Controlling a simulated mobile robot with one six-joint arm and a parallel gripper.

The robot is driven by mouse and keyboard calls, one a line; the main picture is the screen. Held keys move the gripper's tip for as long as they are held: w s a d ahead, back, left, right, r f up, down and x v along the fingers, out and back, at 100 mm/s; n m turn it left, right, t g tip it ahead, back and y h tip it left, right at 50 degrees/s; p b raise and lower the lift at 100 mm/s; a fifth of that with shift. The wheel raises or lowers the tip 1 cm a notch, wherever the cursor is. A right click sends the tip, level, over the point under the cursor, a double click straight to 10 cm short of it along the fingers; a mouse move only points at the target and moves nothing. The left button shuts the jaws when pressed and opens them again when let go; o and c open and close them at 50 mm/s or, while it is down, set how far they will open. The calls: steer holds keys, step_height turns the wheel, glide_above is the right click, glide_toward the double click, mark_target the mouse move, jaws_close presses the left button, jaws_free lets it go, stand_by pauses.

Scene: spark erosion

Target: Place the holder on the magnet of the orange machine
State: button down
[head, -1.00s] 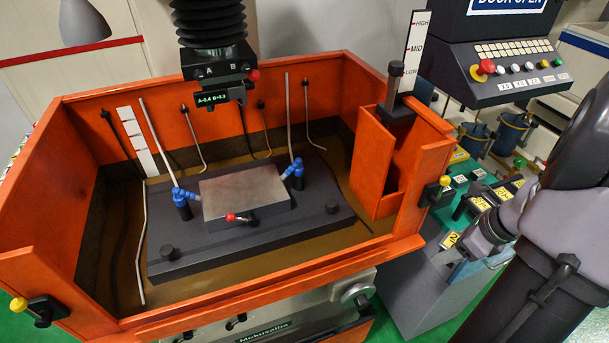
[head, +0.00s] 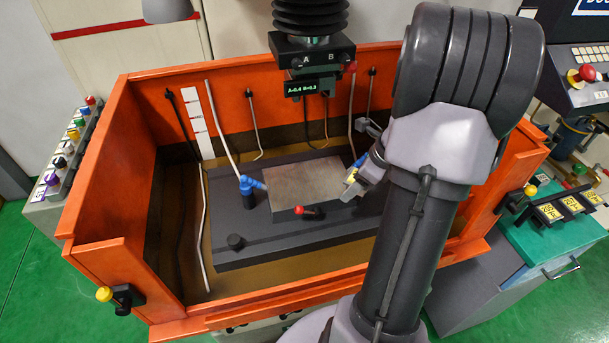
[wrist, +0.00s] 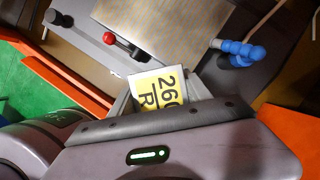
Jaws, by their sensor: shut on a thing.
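The magnet (head: 305,185) is a flat grey block on the dark table inside the orange machine's tank. It also shows at the top of the wrist view (wrist: 165,18). My gripper (head: 362,180) is over the magnet's right side in the head view. It is shut on the holder (wrist: 152,88), a grey piece with a yellow label reading "26" and "R", the rest partly covered. A little of the holder's yellow shows in the head view (head: 352,174). I cannot tell how high it is above the magnet. My arm hides the tank's right part.
A blue nozzle (head: 248,188) stands left of the magnet; another (wrist: 240,52) is close to my gripper in the wrist view. A red-knobbed lever (head: 308,210) is at the magnet's front. The machine head (head: 310,60) hangs above and behind. Labelled holders (head: 553,212) stand on the green-topped cabinet.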

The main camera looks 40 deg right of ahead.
glide_above(316, 180)
steer(key=s, duration=0.2)
steer(key=shift+d+f, duration=0.2)
steer(key=shift+f, duration=0.4)
steer(key=shift+w+f, duration=0.2)
steer(key=shift+w, duration=0.15)
steer(key=shift+f+b, duration=0.6)
steer(key=shift+f, duration=1.1)
steer(key=shift+c, duration=2.4)
jaws_free()
steer(key=shift+s, duration=0.1)
steer(key=shift+r, duration=0.35)
steer(key=p+v, duration=0.1)
steer(key=v, duration=0.6)
steer(key=shift+p, duration=0.4)
